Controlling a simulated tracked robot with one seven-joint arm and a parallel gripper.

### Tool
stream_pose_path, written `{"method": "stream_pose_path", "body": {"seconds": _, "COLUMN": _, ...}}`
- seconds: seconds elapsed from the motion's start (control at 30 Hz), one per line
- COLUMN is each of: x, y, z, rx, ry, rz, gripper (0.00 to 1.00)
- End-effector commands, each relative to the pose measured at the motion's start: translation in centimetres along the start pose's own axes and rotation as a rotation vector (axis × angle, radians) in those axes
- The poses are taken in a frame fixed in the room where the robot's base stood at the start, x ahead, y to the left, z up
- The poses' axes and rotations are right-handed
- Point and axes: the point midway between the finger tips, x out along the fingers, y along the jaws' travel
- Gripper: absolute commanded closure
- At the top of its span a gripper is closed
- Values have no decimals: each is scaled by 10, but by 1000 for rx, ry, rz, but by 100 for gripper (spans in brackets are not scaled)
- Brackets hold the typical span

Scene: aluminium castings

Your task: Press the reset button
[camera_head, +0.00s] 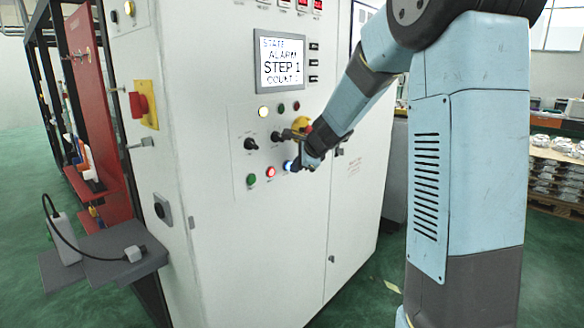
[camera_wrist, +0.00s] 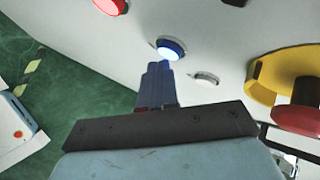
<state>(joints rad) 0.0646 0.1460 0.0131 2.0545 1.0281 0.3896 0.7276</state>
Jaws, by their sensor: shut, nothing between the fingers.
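The white control cabinet (camera_head: 225,130) carries a screen (camera_head: 281,62) that reads ALARM, STEP 1 and a count. In its bottom button row are a green button (camera_head: 251,180), a lit red button (camera_head: 270,172) and a lit blue button (camera_head: 288,166). The blue button (camera_wrist: 171,48) glows in the wrist view, just beyond my fingertips. My gripper (camera_wrist: 158,66) is shut and empty, its tips at the lower edge of the blue button; I cannot tell whether they touch it. No label marking the reset button is readable.
A yellow-and-red emergency stop (camera_wrist: 285,90) sits close to the right of my gripper in the wrist view. A lit red button (camera_wrist: 110,5) is at the upper left. Black knobs (camera_head: 251,144) sit above the button row. A grey shelf (camera_head: 100,262) juts out at the cabinet's left.

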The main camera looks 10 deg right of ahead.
Motion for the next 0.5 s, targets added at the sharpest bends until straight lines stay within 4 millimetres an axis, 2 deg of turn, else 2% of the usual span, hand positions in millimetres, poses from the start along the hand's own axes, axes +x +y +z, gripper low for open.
{"method": "stream_pose_path", "body": {"seconds": 0.5, "x": 4, "y": -2, "z": 2, "rx": -1, "ry": 0, "rz": 0, "gripper": 100}}
